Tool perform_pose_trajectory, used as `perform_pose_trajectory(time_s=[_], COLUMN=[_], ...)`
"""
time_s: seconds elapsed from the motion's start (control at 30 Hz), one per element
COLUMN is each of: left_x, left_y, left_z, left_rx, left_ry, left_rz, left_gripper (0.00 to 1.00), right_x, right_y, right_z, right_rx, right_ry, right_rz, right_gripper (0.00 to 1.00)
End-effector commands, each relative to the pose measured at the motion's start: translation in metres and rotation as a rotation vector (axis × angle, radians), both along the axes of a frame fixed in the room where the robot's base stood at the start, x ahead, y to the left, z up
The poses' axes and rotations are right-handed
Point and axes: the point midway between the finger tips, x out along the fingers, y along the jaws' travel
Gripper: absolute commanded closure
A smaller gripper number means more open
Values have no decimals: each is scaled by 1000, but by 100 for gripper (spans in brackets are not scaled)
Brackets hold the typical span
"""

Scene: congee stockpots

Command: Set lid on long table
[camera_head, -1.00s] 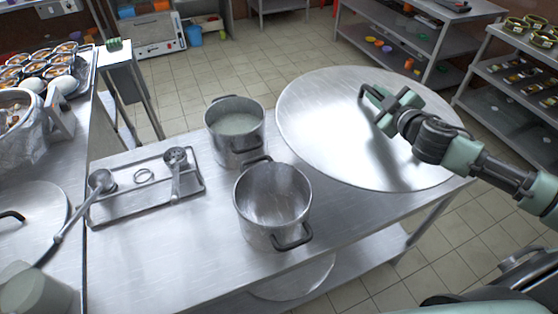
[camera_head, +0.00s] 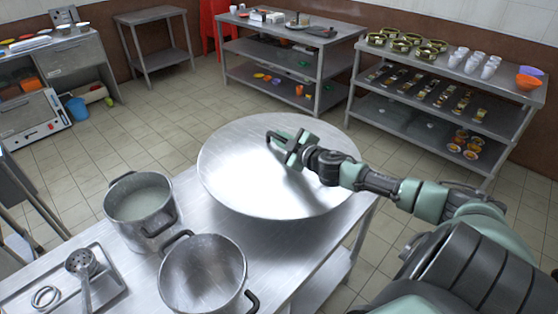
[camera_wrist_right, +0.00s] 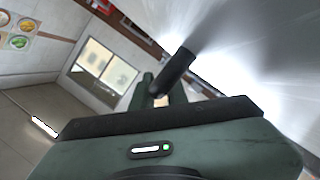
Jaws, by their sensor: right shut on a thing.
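The lid (camera_head: 245,185) is a large round metal disc with a dark handle (camera_wrist_right: 176,70) on top. In the head view it lies roughly level over the far right end of the long metal table (camera_head: 318,252), reaching past its edges. I cannot tell whether it touches the tabletop. My right gripper (camera_head: 281,141) is shut on the lid's handle, near the disc's centre; the wrist view shows the handle between the fingers. My left gripper is out of view.
A pot of pale congee (camera_head: 139,205) and an empty pot (camera_head: 203,278) stand on the table left of and in front of the lid. A tray (camera_head: 108,290) with a skimmer is at lower left. Shelves (camera_head: 450,75) stand behind, beyond open tiled floor.

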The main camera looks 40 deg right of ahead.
Motion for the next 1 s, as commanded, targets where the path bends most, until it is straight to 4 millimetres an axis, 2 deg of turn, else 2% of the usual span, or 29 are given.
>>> perform_pose_trajectory(time_s=[0.1,0.23,0.47,0.7,0.97,1.0], left_x=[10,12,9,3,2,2], left_y=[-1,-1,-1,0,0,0], left_z=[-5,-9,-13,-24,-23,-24], left_rx=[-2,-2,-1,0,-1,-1], left_ry=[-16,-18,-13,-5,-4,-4], left_rz=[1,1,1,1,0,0], left_gripper=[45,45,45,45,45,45], right_x=[1,1,1,1,1,0], right_y=[-1,0,-1,-1,0,0], right_z=[-28,-48,-64,-94,-97,-101], right_rx=[5,2,0,2,0,1], right_ry=[-6,-5,-6,-6,-5,1], right_rz=[-5,-3,-1,-3,-1,-1], right_gripper=[100,100,100,100,100,83])
